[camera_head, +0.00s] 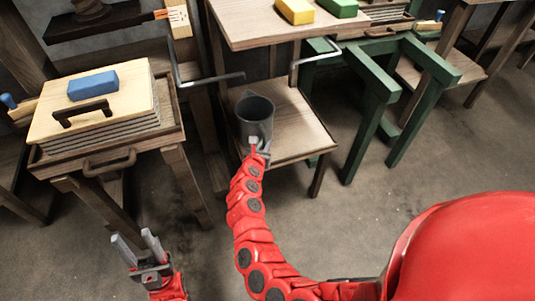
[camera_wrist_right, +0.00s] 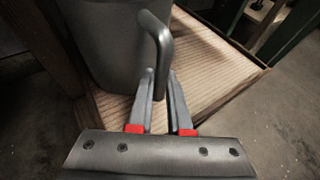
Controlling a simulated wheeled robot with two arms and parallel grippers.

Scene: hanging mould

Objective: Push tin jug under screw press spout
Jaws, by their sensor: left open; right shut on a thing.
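The dark grey tin jug (camera_head: 255,118) stands upright on a low wooden shelf (camera_head: 300,128), towards its left side. My right gripper (camera_head: 261,147) is at the jug's near side, shut on its handle. In the right wrist view the fingers (camera_wrist_right: 160,80) close around the lower part of the curved handle (camera_wrist_right: 156,35), with the jug's body (camera_wrist_right: 103,40) to the left. My left gripper (camera_head: 136,243) is open and empty, low at the left above the floor, well apart from the jug. I cannot make out the screw press spout for certain.
A wooden tabletop (camera_head: 248,38) with yellow (camera_head: 295,10) and green (camera_head: 337,7) blocks overhangs behind the jug. Bent metal bars (camera_head: 208,79) project near it. A green stand (camera_head: 365,118) is right. A left table holds a board (camera_head: 123,101) with a blue block (camera_head: 93,86).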

